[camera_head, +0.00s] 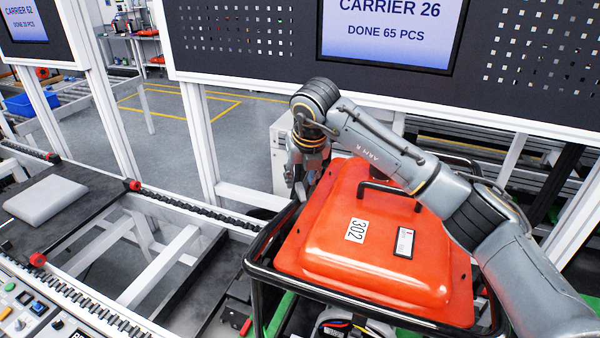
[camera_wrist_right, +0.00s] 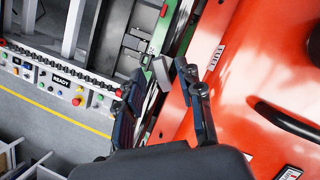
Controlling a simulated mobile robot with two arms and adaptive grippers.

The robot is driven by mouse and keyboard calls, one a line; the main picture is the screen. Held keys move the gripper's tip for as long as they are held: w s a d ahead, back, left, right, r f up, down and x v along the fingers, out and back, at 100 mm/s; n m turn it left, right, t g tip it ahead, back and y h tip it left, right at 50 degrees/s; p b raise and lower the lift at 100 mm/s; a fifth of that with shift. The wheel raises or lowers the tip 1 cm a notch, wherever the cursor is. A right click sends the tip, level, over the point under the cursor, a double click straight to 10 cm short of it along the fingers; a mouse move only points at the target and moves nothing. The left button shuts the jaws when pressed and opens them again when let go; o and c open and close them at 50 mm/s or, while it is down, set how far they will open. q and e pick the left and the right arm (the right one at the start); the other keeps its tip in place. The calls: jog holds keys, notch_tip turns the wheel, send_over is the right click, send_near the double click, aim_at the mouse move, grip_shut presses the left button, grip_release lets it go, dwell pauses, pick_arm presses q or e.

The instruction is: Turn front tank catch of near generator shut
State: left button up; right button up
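The near generator has a red-orange tank (camera_head: 375,255) marked 302, inside a black tube frame (camera_head: 262,277). The tank also fills the right of the right wrist view (camera_wrist_right: 245,75). My right gripper (camera_head: 302,188) is at the tank's far left edge in the head view, pointing down. In the right wrist view my right gripper (camera_wrist_right: 158,82) has its two dark fingers apart. A small grey metal piece (camera_wrist_right: 161,72), perhaps the front tank catch, shows just ahead between the fingertips, beside the tank's edge. I cannot tell whether they touch. My left gripper is out of view.
A black handle (camera_head: 390,192) rises from the tank's top. A conveyor with a chain rail (camera_head: 190,207) and a grey pad (camera_head: 46,200) lies to the left. A control panel (camera_head: 35,310) is at lower left. White posts and a screen board stand behind.

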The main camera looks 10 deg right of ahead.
jog(key=shift+w+f, duration=0.2)
jog(key=shift+f, duration=0.3)
jog(key=shift+w+f+p, duration=0.1)
jog(key=shift+f+p, duration=0.2)
jog(key=shift+f, duration=0.05)
jog(key=shift+a+f, duration=0.1)
jog(key=shift+f, duration=0.15)
jog(key=shift+w+f, duration=0.15)
grip_shut()
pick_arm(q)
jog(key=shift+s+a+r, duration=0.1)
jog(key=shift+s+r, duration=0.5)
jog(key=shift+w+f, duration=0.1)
